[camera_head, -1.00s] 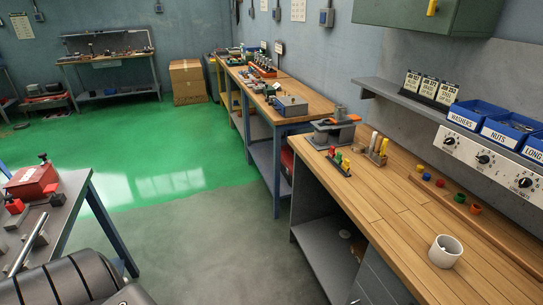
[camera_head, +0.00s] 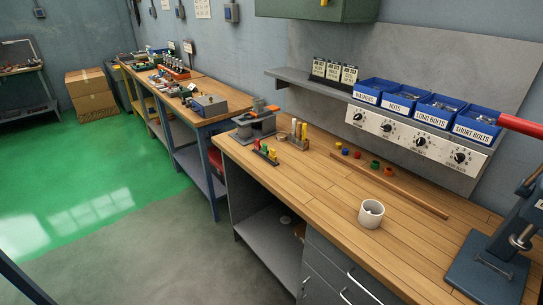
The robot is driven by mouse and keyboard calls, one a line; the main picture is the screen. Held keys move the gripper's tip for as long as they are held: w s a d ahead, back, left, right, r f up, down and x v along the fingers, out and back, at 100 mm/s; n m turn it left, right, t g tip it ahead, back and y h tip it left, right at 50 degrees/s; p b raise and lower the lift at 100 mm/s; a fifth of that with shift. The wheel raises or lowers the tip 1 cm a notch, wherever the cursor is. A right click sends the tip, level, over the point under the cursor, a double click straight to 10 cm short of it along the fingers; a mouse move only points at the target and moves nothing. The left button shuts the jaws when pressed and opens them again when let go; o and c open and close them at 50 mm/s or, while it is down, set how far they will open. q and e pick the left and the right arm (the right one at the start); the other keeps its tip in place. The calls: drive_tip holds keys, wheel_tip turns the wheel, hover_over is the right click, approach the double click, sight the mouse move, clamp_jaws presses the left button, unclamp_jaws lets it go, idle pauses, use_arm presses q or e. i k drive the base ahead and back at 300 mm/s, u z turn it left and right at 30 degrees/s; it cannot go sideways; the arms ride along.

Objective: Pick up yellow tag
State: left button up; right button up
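I cannot tell which yellow thing is the tag. A small yellow piece (camera_head: 338,145) lies at the left end of a row of coloured round pieces on the wooden workbench (camera_head: 420,235). Another yellow piece (camera_head: 272,155) stands in a small dark rack with red and green ones, near the bench's left end. A yellow-topped upright piece (camera_head: 303,131) stands in a holder beside that rack. All are too small to make out in detail. Neither of my grippers is in view.
A white cup (camera_head: 371,214) stands near the bench's front. A blue press (camera_head: 490,265) with a red handle fills the right end. Labelled blue bins (camera_head: 410,108) sit on a shelf above a dial panel (camera_head: 420,140). Floor in front of the bench is clear.

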sight(273, 155)
drive_tip(key=z, duration=0.1)
drive_tip(key=k, duration=0.45)
drive_tip(key=u, duration=1.3)
drive_tip(key=i, duration=0.7)
drive_tip(key=u, duration=0.5)
drive_tip(key=i, duration=0.75)
drive_tip(key=z, duration=0.2)
